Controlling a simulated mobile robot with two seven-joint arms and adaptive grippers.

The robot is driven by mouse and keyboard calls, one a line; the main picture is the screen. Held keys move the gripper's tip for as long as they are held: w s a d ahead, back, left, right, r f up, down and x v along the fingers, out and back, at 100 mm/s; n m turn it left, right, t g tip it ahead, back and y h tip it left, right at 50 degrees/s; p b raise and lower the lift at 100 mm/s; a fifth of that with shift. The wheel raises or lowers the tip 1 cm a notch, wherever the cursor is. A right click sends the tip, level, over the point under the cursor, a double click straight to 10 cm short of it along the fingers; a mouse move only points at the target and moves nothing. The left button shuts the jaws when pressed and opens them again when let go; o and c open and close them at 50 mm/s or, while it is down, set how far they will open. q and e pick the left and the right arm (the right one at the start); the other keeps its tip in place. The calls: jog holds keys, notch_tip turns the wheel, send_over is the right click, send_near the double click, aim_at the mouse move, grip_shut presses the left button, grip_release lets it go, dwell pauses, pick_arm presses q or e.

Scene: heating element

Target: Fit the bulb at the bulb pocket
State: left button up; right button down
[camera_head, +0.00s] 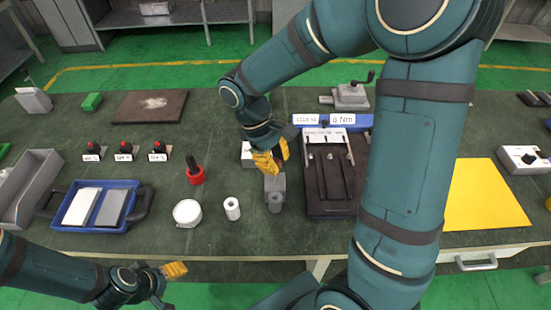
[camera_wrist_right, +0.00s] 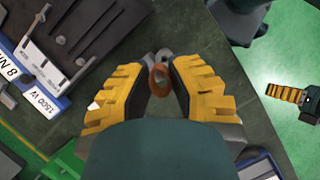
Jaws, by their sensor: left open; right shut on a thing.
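My right gripper (camera_head: 270,162) is shut above the middle of the bench. In the right wrist view, a copper-brown rounded piece (camera_wrist_right: 159,78) shows between its yellow fingers; it may be the bulb, mostly hidden by the fingers. A grey block with an upright round part (camera_head: 275,195) stands just in front of the gripper in the head view. It shows beyond the fingertips in the wrist view (camera_wrist_right: 157,57). I cannot tell whether it is the bulb pocket, or whether the held piece touches it. My left gripper (camera_head: 175,270) is open and empty, off the bench's front edge.
A dark fixture (camera_head: 330,205) with a blue rear part and labels stands right of the grey block. A white roll (camera_head: 232,208), a round white tin (camera_head: 187,212) and a red-based black item (camera_head: 195,173) stand left. A blue tray (camera_head: 70,222) lies further left, a yellow sheet (camera_head: 485,200) right.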

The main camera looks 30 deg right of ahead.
aim_at(280, 200)
notch_tip(280, 200, down, 3)
jog(key=shift+r+b, duration=0.2)
jog(key=shift+b, duration=0.55)
jog(key=shift+f+b, duration=0.85)
jog(key=shift+f, duration=0.45)
jog(key=shift+p, duration=0.35)
jog(key=shift+f+b, duration=2.35)
jog(key=shift+f, duration=1.05)
jog(key=c, duration=0.9)
grip_release()
jog(key=shift+o, duration=0.2)
jog(key=shift+w, duration=0.1)
jog(key=v, duration=1.2)
